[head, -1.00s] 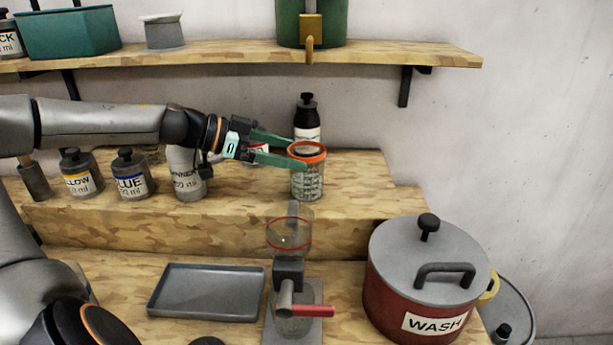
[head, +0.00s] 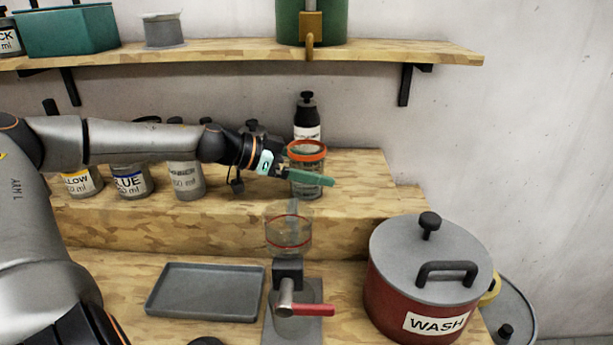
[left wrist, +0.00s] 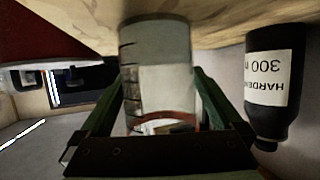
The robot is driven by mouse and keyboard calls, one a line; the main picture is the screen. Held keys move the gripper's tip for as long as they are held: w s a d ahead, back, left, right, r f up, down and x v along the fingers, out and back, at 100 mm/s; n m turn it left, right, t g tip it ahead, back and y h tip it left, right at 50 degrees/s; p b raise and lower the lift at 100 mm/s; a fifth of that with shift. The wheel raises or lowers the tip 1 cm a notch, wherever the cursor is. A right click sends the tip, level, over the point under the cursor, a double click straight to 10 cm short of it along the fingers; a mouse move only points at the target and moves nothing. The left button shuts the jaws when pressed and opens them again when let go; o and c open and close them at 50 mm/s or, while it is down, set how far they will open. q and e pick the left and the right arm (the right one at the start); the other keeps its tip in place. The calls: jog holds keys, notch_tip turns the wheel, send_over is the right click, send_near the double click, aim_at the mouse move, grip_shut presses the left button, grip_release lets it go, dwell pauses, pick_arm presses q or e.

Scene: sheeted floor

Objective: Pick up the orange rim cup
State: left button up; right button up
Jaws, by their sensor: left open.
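The orange rim cup (head: 308,151) stands upright on the raised wooden step in the head view. It is clear, with dark measuring marks and an orange band at its top. My left gripper (head: 314,172) is open around it, with one green finger across its front and the other largely hidden behind it. In the left wrist view the cup (left wrist: 160,60) appears upside down between the two open green fingers (left wrist: 162,88). I cannot tell whether either finger touches it. My right gripper is not in view.
A dark hardener bottle (head: 307,115) stands just behind the cup. Several labelled jars (head: 130,180) stand left on the step, under my arm. Below are a clear cup with a red line (head: 289,232) on a stand, a grey tray (head: 205,292) and a red WASH pot (head: 425,275).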

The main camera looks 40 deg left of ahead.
pick_arm(q)
jog(key=shift+w+d+f, duration=0.3)
jog(key=shift+w+d, duration=0.05)
jog(key=shift+w, duration=0.2)
jog(key=shift+c, duration=0.2)
jog(key=c, duration=1.2)
jog(key=shift+c, duration=0.2)
jog(key=shift+r, duration=0.1)
